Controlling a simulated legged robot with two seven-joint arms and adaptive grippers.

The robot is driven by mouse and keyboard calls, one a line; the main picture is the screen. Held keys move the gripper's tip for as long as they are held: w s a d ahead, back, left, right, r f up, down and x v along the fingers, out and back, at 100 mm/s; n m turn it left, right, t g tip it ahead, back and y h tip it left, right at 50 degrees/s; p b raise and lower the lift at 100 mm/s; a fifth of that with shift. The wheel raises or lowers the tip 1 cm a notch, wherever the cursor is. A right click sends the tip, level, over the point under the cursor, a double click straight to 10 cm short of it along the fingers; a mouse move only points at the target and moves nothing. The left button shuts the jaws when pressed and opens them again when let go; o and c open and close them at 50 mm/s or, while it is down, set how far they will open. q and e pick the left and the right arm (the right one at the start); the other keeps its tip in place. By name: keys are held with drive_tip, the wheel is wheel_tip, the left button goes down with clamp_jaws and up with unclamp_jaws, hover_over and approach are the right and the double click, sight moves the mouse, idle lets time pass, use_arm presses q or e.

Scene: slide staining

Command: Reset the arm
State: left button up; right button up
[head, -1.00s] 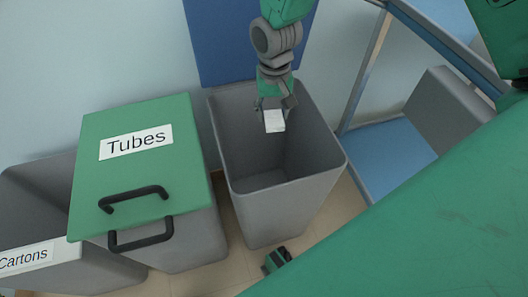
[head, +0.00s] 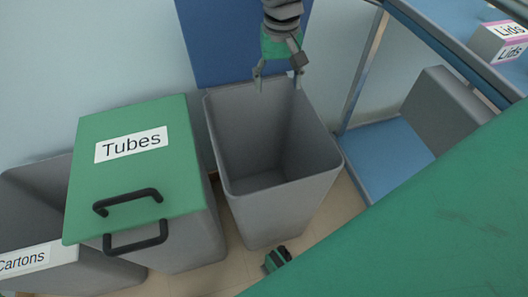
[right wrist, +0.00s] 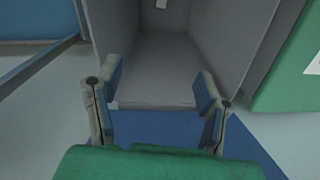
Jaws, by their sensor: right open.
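My right gripper (head: 278,82) is at the back rim of the open grey bin (head: 232,188) in the head view. Its fingers are apart with nothing between them. In the right wrist view the two fingers (right wrist: 155,92) are also spread and empty, with the bin's grey inside (right wrist: 160,70) ahead of them. My left gripper is not in view.
A grey bin with a green lid labelled Tubes (head: 125,185) stands left of the open bin, and a Cartons bin (head: 30,225) is farther left. A metal-framed blue shelf (head: 385,160) and Lids boxes (head: 497,45) are at the right. A blue panel (head: 235,45) is behind.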

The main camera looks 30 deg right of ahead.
drive_tip(key=shift+a+r, duration=0.25)
drive_tip(key=shift+r, duration=1.05)
